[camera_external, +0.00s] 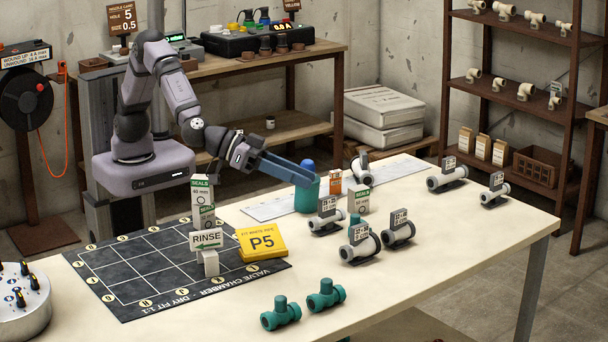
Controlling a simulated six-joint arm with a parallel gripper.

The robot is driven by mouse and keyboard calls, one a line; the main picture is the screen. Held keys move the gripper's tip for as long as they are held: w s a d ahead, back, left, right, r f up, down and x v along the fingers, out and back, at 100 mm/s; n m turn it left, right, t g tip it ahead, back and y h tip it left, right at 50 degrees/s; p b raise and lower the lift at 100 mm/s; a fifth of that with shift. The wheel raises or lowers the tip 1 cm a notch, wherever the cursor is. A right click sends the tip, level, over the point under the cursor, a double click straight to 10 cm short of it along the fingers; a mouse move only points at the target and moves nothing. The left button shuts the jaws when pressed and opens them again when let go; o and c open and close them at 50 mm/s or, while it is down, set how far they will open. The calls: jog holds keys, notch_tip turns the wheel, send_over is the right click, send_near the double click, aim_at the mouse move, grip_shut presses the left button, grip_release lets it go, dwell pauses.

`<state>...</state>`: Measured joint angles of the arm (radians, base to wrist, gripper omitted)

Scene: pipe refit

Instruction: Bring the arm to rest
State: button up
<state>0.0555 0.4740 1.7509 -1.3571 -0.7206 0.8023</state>
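My gripper (312,181) has long blue fingers and reaches out to the right over the table's far side. Its fingertips overlap a teal bottle with a blue cap (307,202) in the picture. I cannot tell whether they touch it or pass in front of it. The finger gap is not clear from this angle, and I see nothing plainly held. My arm rises from its base behind the table and bends at a high elbow.
A round knobbed device (22,300) stands front left. The front right is clear.

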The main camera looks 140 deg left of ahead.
jog(key=s+d+r+m+t+h+p, duration=0.1)
jog(key=d+r+m+h+p, duration=0.25)
jog(key=d+r+p, duration=0.2)
jog(key=s+d+r+m+g+h+p, duration=0.2)
jog(key=s+d+m+h+p, duration=0.3)
jog(key=s+d, duration=0.4)
jog(key=s+a+m+g+p, duration=0.1)
jog(key=s+g+p, duration=0.8)
jog(key=s, duration=2)
jog(key=p, duration=0.2)
jog(key=shift+a+r+g+p, duration=0.35)
jog(key=shift+r+g, duration=0.05)
